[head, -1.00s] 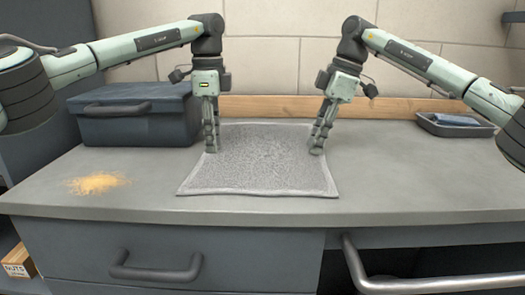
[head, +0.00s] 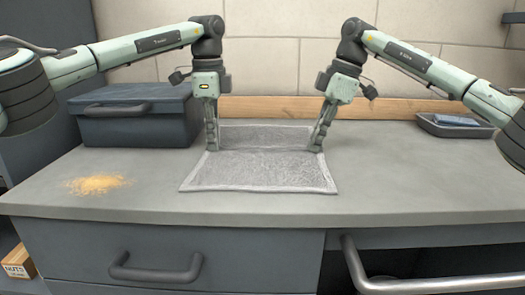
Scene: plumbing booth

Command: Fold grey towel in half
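The grey towel (head: 258,172) lies on the worktop between my two grippers. A straight crosswise ridge runs across it between the two sets of fingertips, with a darker strip of towel behind. The near part lies flat towards the front edge. My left gripper (head: 212,147) points down at the towel's left edge, its fingers close together on the left end of the ridge. My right gripper (head: 316,147) is at the right end of the ridge, fingers also close together. Both appear shut on the towel; the cloth between the fingertips is too small to see clearly.
A dark toolbox (head: 138,116) stands behind and left of the towel. Orange-yellow powder (head: 97,184) lies on the worktop (head: 420,180) at left. A tray (head: 455,126) with a blue cloth is at back right. The worktop right of the towel is clear.

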